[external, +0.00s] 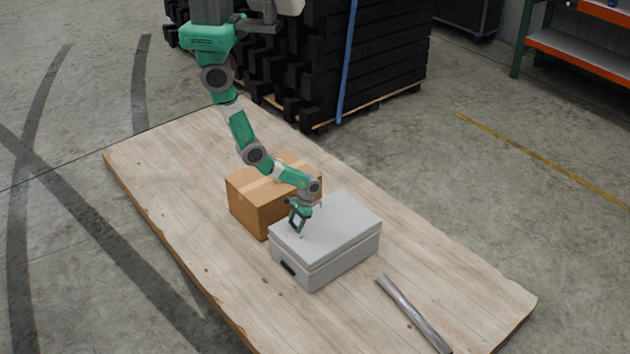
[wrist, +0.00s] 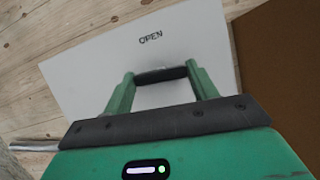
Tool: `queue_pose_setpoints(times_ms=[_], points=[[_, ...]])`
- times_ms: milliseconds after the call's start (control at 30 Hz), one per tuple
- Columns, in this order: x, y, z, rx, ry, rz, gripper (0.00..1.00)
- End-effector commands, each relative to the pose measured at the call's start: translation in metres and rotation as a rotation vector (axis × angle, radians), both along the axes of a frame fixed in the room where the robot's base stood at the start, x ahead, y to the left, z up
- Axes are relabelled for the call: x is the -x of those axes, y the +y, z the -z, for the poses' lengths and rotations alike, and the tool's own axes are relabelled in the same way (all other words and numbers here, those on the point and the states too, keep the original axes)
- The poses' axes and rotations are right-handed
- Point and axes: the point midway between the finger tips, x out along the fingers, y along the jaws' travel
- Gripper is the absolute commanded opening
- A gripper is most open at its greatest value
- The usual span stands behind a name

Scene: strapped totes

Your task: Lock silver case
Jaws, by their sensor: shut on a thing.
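The silver case (external: 345,222) is a light grey box with its lid down, lying on the wooden table. Its lid (wrist: 95,70) fills the middle of the wrist view and bears the printed word "OPEN". A dark handle (external: 288,268) is on the case's near left side. My gripper (external: 299,228) points down at the lid's left part, close to the cardboard box.
A cardboard box (external: 250,203) stands close behind the case at left; its brown side also shows in the wrist view (wrist: 285,70). A metal bar (external: 412,314) lies right of the case. The wooden table (external: 165,165) is otherwise clear.

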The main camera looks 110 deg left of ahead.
Motion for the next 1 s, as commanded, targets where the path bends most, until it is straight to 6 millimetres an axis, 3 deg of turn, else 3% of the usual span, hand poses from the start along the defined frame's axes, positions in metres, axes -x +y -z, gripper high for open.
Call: queue_pose_setpoints(times_ms=[300, 833, 867, 933, 1000], points=[[0.0004, 0.0008, -0.0002, -0.001, 0.0, -0.1, 0.35], [0.0005, 0.0007, 0.0001, -0.001, -0.001, -0.119, 0.35], [0.0005, 0.0007, 0.0001, -0.001, -0.001, -0.119, 0.62], [0.0005, 0.0007, 0.0001, -0.001, -0.001, -0.119, 0.76], [0.0005, 0.0006, 0.0, 0.0, -0.001, -0.118, 0.8]])
